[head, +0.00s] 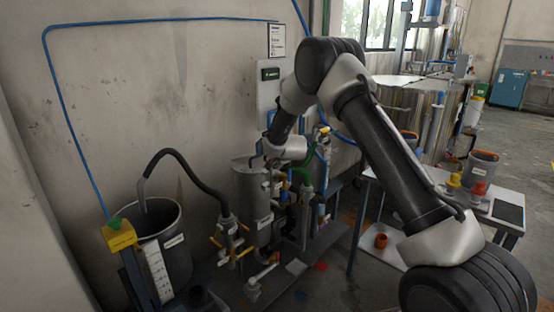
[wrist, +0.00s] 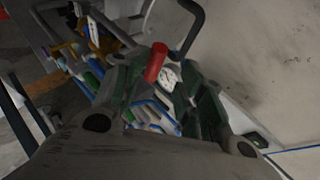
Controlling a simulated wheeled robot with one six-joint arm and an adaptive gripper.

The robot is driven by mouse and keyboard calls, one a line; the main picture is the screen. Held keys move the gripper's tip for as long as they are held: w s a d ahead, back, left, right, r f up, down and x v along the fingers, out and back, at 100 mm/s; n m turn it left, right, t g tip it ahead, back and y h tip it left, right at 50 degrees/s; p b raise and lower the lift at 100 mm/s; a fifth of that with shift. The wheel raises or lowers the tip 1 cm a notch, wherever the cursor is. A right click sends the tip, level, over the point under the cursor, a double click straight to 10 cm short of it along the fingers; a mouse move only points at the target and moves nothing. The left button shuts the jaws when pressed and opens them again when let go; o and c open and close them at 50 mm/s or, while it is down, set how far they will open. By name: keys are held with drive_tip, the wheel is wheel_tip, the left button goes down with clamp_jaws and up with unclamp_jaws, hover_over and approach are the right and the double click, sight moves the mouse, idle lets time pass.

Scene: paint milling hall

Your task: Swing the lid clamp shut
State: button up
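In the wrist view a red cylindrical grip (wrist: 156,62), which looks like the clamp's handle, stands up beyond my fingers, tilted. My gripper (wrist: 163,84) has its two dark green fingers spread, with a gap wider than the red grip; I cannot tell whether either finger touches it. In the head view my gripper (head: 261,148) is small and dark, just above the top of a grey cylindrical vessel (head: 249,200) by the wall. The clamp itself cannot be made out in the head view, so its angle is unclear.
Valves and pipes (head: 305,170) crowd the vessel's right side. An open grey tank (head: 168,245) with a black hose (head: 185,160) stands left. A side table (head: 490,205) with a bucket (head: 481,170) is at right. Open floor lies at far right.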

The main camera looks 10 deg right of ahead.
drive_tip(key=v, duration=0.8)
drive_tip(key=shift+s+f, duration=0.2)
drive_tip(key=shift+f, duration=0.1)
